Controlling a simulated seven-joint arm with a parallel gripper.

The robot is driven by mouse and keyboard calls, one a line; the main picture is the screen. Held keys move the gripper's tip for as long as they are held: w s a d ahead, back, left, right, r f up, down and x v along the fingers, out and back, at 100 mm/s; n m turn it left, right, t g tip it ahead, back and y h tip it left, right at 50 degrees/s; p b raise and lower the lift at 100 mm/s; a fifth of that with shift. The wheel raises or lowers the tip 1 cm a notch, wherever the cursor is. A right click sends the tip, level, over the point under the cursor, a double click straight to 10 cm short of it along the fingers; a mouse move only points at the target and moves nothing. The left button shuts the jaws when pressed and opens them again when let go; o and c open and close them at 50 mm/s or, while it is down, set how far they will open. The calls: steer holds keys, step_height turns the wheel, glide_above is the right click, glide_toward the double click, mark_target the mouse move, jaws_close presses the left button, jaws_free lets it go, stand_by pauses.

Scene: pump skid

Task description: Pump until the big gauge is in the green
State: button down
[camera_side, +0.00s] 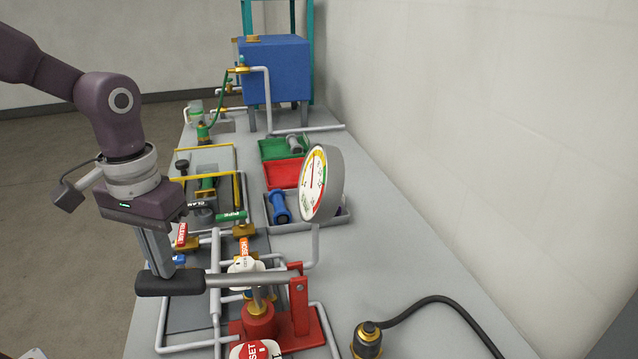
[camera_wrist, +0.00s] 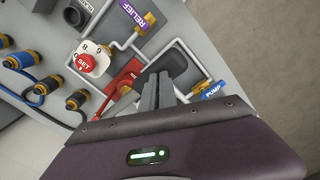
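The big gauge (camera_side: 313,184) has a round white face with coloured bands. Its thin needle points roughly straight up; it is too small to tell exactly which band it meets. The red pump (camera_side: 262,322) has a grey lever (camera_side: 245,281) lying about level, with a black grip (camera_side: 165,284) at its left end. My gripper (camera_side: 165,272) points down with its fingertips at the black grip, apparently touching its top. In the wrist view the two grey fingers (camera_wrist: 158,92) are together, with the black grip (camera_wrist: 168,66) just beyond them. Nothing shows between them.
A white dial with a red SET knob (camera_wrist: 84,63), pipes and a RELIEF tag (camera_wrist: 133,12) surround the pump. A black hose with a brass fitting (camera_side: 368,338) lies at front right. Coloured trays (camera_side: 284,174) and a blue tank (camera_side: 275,70) stand farther back.

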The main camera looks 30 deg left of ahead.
mark_target(171, 287)
steer(key=shift+f, duration=2.95)
step_height(171, 287, up, 9)
steer(key=shift+f, duration=0.1)
steer(key=shift+f, duration=0.1)
stand_by(0.5)
stand_by(0.6)
stand_by(1.1)
stand_by(0.5)
step_height(171, 287, up, 5)
steer(key=shift+r, duration=0.15)
